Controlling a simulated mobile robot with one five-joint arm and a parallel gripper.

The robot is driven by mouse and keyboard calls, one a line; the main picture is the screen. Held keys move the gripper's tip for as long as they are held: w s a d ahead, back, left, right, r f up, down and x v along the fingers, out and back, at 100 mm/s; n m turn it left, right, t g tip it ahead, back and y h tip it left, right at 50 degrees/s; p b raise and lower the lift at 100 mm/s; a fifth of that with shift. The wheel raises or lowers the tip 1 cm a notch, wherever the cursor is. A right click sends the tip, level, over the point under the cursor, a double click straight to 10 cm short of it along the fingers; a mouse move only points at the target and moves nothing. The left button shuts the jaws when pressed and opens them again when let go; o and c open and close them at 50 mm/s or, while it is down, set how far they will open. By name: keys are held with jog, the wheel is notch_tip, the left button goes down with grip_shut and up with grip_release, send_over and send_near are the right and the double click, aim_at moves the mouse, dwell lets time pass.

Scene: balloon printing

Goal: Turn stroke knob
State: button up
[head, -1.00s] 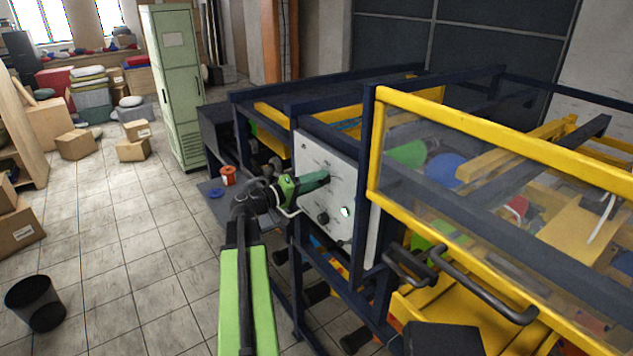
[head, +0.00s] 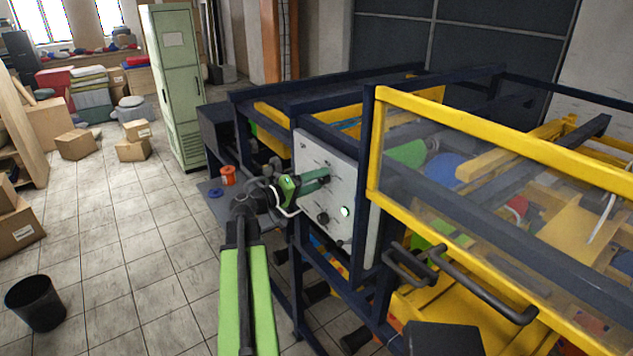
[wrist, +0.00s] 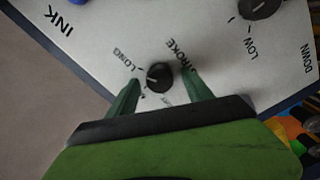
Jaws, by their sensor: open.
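The stroke knob (wrist: 160,76) is a round black knob on a white control panel (wrist: 100,45). The words STROKE and LONG are printed beside it. My gripper (wrist: 160,92) is open, with one green finger on each side of the knob in the wrist view. I cannot tell whether either finger touches it. In the head view my gripper (head: 322,176) reaches the panel (head: 345,165) from the left, and its fingers partly cover the knob there.
Another black knob (wrist: 258,8), near the word LOW, sits at the upper right of the wrist view. A yellow-framed clear guard (head: 480,130) and dark handles (head: 470,285) stand right of the panel.

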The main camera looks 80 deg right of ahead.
jog(key=v, duration=1.7)
jog(key=shift+w+a, duration=0.15)
jog(key=shift+a, duration=0.05)
jog(key=w+a+f+n+t+h+b, duration=0.1)
jog(key=w+a+f+n+t+b, duration=0.25)
jog(key=w, duration=0.55)
jog(key=w+a+f+t+h+b, duration=0.2)
jog(key=w+a+f, duration=0.3)
jog(key=w, duration=0.5)
jog(key=w+a+f+n+t+y+b, duration=0.1)
jog(key=w+a+f+n+t, duration=0.1)
jog(key=w+a+f, duration=0.4)
jog(key=w+a+f+n+t+y+b, duration=0.1)
jog(key=w+a+f+n+t+b, duration=0.2)
jog(key=w+a, duration=0.45)
jog(key=w+a+f+n+t+y+b, duration=0.1)
jog(key=w+a+f+y, duration=0.15)
jog(key=a+f, duration=0.55)
jog(key=w+a+f+n+t+y, duration=0.1)
jog(key=w+a+f+t+y, duration=0.2)
jog(key=a, duration=0.8)
jog(key=s+a+f+n+y, duration=0.1)
jog(key=a+f+n+y, duration=0.1)
jog(key=a, duration=0.7)
jog(key=s+a+f+n+g+y, duration=0.1)
jog(key=a+f+y, duration=0.3)
jog(key=a, duration=0.5)
jog(key=shift+a+f+n+y, duration=0.15)
jog(key=shift+a+n+y, duration=0.2)
jog(key=shift+n+y, duration=0.4)
